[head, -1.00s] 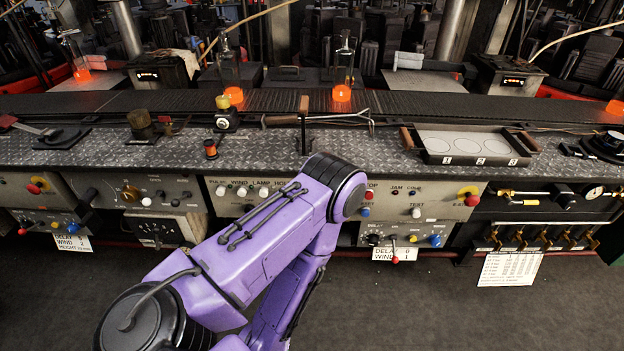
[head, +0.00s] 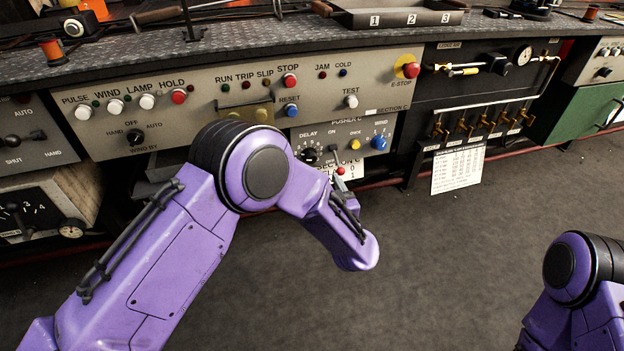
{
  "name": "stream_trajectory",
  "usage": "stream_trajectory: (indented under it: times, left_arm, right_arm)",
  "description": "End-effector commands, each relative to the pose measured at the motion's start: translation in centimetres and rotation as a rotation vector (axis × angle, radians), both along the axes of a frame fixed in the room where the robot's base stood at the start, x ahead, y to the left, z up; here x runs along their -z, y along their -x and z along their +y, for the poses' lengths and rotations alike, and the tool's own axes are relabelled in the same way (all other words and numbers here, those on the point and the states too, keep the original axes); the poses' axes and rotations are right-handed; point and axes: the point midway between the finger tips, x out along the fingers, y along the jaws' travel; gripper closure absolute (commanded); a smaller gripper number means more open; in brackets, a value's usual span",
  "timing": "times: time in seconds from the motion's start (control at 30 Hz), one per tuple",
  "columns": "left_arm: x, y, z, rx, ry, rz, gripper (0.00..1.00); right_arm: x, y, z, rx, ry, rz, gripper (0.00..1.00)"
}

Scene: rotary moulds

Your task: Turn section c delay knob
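The black delay knob (head: 310,155) sits under the word DELAY on the small lower panel labelled PUSHER C (head: 350,128), below the larger SECTION C panel (head: 330,100). A blue knob (head: 379,142) and a yellow button (head: 355,144) are to its right. My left arm (head: 240,170) comes in from the left and bends in front of the panels, with its forearm just below and right of the delay knob. It covers the panel's lower left. My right arm (head: 585,275) shows at the lower right.
A red-tipped lever (head: 340,171) sticks out below the delay knob, beside a partly hidden white card. The red E-STOP button (head: 411,70) is at the upper right of the panel. A paper sheet (head: 458,170) hangs at the right. The floor (head: 440,270) in front is clear.

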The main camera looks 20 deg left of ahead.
Motion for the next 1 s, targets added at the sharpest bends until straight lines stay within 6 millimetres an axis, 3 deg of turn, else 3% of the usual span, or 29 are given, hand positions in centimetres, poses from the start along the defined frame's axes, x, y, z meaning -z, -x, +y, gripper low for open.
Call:
stream_trajectory:
  times: [0.43,0.6,0.83,0.87,1.0]
  left_arm:
    - [0.1,-7.2,5.0,-0.003,0.001,0.000,0.40]
    - [-0.1,-8.4,5.8,-0.001,-0.001,0.002,0.40]
    - [-0.1,-8.5,5.9,0.000,-0.002,0.003,0.40]
    - [-0.1,-8.5,5.8,0.000,-0.002,0.003,0.46]
    - [-0.1,-8.5,5.8,0.000,-0.002,0.003,0.92]
  right_arm:
    - [1.9,0.0,0.0,0.000,0.001,-0.001,0.57]
    - [2.1,0.0,0.0,0.000,0.000,0.000,0.57]
    - [2.1,0.0,0.0,0.000,0.000,0.000,0.57]
    - [2.1,0.0,0.0,0.000,0.000,0.000,0.57]
    - [2.1,0.0,0.0,0.000,0.000,0.000,0.57]
